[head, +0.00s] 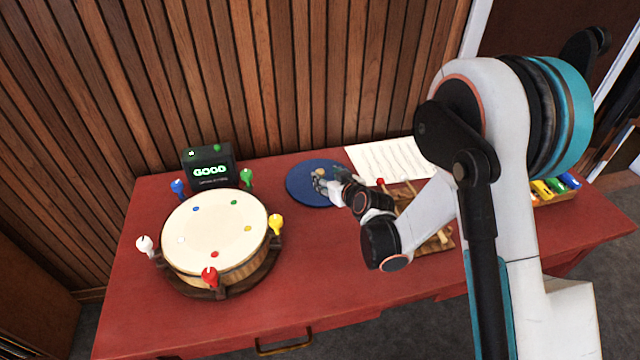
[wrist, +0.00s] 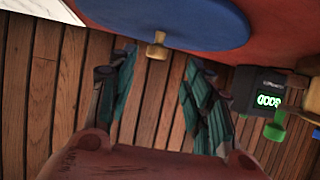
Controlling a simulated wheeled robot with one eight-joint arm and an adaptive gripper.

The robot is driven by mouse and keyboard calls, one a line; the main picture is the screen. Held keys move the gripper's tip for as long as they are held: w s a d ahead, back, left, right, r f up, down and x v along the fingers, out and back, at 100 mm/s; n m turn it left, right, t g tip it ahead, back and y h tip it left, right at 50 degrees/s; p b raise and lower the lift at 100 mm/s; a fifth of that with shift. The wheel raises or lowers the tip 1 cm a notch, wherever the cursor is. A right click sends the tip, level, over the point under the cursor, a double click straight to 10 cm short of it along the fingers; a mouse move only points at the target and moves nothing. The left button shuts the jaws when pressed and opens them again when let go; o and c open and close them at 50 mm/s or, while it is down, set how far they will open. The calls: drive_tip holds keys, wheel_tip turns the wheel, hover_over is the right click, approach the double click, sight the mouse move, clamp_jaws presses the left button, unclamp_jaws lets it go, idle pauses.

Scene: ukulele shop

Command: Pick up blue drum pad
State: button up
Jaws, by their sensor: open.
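The blue drum pad (head: 302,187) is a flat round disc lying on the red table, right of the drum and close to the back wall. A small tan knob (head: 319,172) shows on it. In the wrist view the blue pad (wrist: 175,22) fills the top, and its tan knob (wrist: 157,46) lies ahead of the gap between my fingers. My gripper (head: 325,184) is over the right part of the pad in the head view. In the wrist view my gripper (wrist: 158,75) has its two teal fingers spread apart with nothing between them.
A cream drum (head: 214,231) with several coloured pegs stands at left on the red table (head: 310,280). A small "GOOD" display (head: 208,167) is behind it. A white sheet (head: 385,160) and a box of coloured items (head: 556,190) lie to the right. The wooden wall (head: 300,80) is close behind.

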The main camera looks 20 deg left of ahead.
sight(322, 173)
drive_tip(key=shift+d+b+x, duration=0.25)
drive_tip(key=shift+b+x, duration=1.05)
drive_tip(key=shift+x, duration=1.85)
drive_tip(key=shift+w, duration=0.15)
clamp_jaws()
